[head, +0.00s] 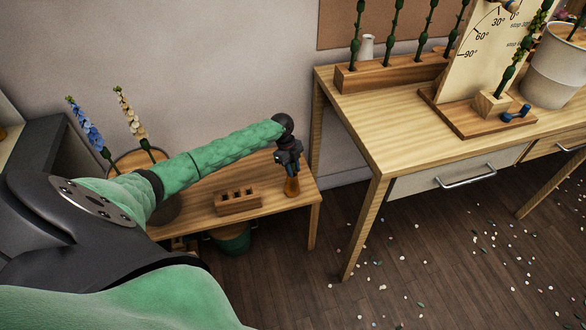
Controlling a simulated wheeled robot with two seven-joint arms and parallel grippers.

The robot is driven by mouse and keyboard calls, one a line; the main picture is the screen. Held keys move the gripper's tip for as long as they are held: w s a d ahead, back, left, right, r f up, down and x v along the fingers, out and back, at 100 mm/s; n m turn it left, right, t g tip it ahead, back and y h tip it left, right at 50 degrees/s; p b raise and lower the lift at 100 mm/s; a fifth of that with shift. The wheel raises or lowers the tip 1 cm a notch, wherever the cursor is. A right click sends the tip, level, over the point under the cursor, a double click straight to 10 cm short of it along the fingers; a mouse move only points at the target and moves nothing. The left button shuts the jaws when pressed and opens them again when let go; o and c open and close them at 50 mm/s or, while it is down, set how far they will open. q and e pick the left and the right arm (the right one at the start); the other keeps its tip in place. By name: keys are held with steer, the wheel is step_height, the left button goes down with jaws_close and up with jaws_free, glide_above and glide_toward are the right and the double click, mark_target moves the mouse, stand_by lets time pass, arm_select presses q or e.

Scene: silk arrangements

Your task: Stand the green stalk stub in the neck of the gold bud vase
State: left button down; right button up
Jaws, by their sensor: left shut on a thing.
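The gold bud vase (292,188) stands upright on the low wooden bench near its right end. My left gripper (291,171) points down directly over the vase and hides its neck. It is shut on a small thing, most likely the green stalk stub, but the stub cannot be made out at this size. I cannot tell whether the stub's lower end is inside the neck or above it. My right gripper is not in view.
A wooden block with slots (238,201) sits on the low bench (202,216) left of the vase. Flower stems (135,118) stand behind my left arm. A taller table (385,133) at right holds a rack of stalks (392,71) and an angle board (478,62).

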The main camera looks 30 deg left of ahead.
arm_select(q)
steer(key=shift+c, duration=2.2)
jaws_free()
